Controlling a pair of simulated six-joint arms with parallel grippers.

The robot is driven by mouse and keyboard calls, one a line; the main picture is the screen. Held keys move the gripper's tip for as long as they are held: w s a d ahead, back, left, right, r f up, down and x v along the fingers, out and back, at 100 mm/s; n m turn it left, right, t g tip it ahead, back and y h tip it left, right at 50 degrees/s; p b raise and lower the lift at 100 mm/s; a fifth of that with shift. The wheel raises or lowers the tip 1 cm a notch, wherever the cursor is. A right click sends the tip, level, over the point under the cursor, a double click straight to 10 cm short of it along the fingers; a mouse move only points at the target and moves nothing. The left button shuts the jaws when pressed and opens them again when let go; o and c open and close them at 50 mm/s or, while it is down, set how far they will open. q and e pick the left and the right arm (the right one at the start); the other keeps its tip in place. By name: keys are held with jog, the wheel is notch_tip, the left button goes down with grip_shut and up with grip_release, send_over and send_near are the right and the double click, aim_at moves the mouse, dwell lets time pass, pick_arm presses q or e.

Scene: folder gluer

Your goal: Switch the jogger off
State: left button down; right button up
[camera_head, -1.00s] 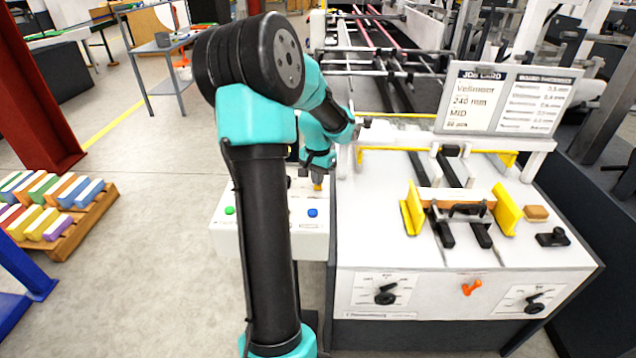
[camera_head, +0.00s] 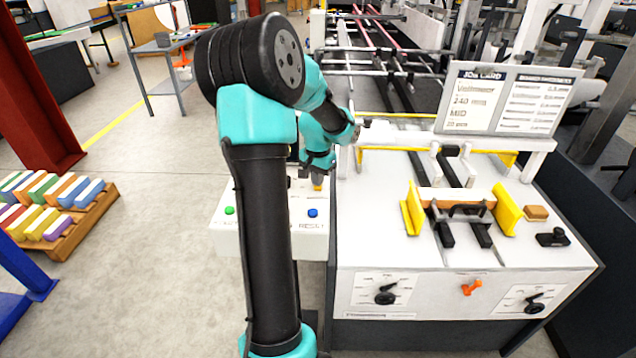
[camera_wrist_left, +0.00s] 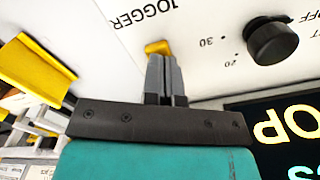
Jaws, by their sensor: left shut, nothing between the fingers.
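The jogger switch is a small yellow lever (camera_wrist_left: 158,47) beside the upside-down JOGGER label on a white panel in the left wrist view. My left gripper (camera_wrist_left: 165,62) is shut and empty, its grey fingertips right at the lever; whether they touch it I cannot tell. In the head view my left gripper (camera_head: 318,174) points down over the white control box, with a bit of yellow (camera_head: 318,185) below its tips. The fingers are partly hidden there by the teal wrist. My right gripper is not in view.
A black knob (camera_wrist_left: 272,42) with number marks and a dark display (camera_wrist_left: 280,130) sit near the lever. A green button (camera_head: 229,211) and blue button (camera_head: 312,213) are on the control box. The feeder table with yellow guides (camera_head: 507,209) stands to the right.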

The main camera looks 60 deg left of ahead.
pick_arm(q)
jog(key=shift+r, duration=3.25)
jog(key=shift+w, duration=0.1)
jog(key=w+d+f+h, duration=0.1)
jog(key=w+d+f, duration=0.5)
jog(key=d, duration=0.4)
jog(key=w+d+f+m+t+h, duration=0.1)
jog(key=w+d+f, duration=0.5)
jog(key=d, duration=0.4)
jog(key=w+d+f+m+h, duration=0.1)
jog(key=w+d+f, duration=0.4)
jog(key=d+f, duration=0.3)
jog(key=shift+w+d+t, duration=0.2)
jog(key=shift+d, duration=0.25)
jog(key=shift+w+d+t, duration=0.2)
jog(key=shift+d, duration=0.25)
jog(key=s+d+f+h, duration=0.1)
jog(key=s+d+f, duration=0.1)
jog(key=d+f, duration=0.7)
jog(key=s+d+f+m+g, duration=0.1)
jog(key=s+d+f+m, duration=0.1)
jog(key=s+d+f, duration=0.3)
jog(key=s+f, duration=0.4)
jog(key=s, duration=0.1)
jog(key=shift+s+d, duration=0.15)
jog(key=shift+s, duration=0.15)
